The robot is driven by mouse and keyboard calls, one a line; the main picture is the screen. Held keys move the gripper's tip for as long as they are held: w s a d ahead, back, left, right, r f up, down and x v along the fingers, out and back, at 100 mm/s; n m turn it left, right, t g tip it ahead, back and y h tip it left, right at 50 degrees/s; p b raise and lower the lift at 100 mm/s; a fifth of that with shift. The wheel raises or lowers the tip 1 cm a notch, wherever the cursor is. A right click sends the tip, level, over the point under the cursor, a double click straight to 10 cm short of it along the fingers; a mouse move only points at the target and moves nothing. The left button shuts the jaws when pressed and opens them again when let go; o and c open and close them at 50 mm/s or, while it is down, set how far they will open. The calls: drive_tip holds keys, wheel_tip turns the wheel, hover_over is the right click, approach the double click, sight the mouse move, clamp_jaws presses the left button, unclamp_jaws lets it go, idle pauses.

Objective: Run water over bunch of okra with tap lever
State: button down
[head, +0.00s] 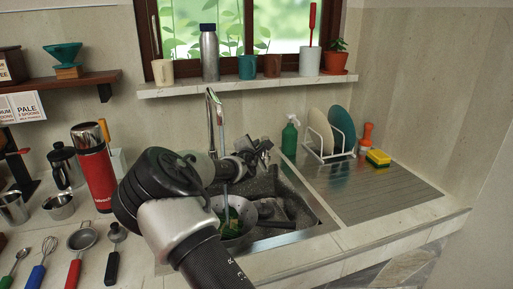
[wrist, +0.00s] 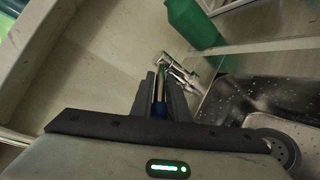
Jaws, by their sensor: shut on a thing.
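The tap (head: 213,110) rises at the back of the sink, its lower part partly hidden by my arm. My gripper (head: 264,150) is at the right of the tap; in the wrist view my gripper (wrist: 160,88) has its dark fingers closed on the slim tap lever (wrist: 159,92), beside chrome tap parts. The okra bunch (head: 232,222) shows as green in a grey colander (head: 246,234) standing in the sink, partly hidden by my arm. A thin pale vertical streak (head: 226,200) runs down over the okra and looks like water.
The sink (head: 310,212) has a dark-handled pan (head: 273,223) in it. A green bottle (head: 289,137) stands behind the sink and is close in the wrist view. A plate rack (head: 327,150) and yellow sponge (head: 378,158) are right. A red flask (head: 93,168) and utensils are left.

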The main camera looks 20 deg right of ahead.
drive_tip(key=d+n+y, duration=0.1)
drive_tip(key=n+y, duration=0.2)
drive_tip(key=s+d+n+t+y, duration=0.1)
drive_tip(key=d+n+y, duration=0.1)
drive_tip(key=y, duration=0.2)
drive_tip(key=s+d+n+y, duration=0.1)
drive_tip(key=d+n+y, duration=0.1)
drive_tip(key=n+y, duration=0.1)
drive_tip(key=shift+d+n+t+y, duration=0.15)
drive_tip(key=shift+n+t+y, duration=0.15)
drive_tip(key=shift+y, duration=0.4)
drive_tip(key=shift+r, duration=0.1)
drive_tip(key=c, duration=1.8)
unclamp_jaws()
drive_tip(key=p+v, duration=0.1)
drive_tip(key=v, duration=1.6)
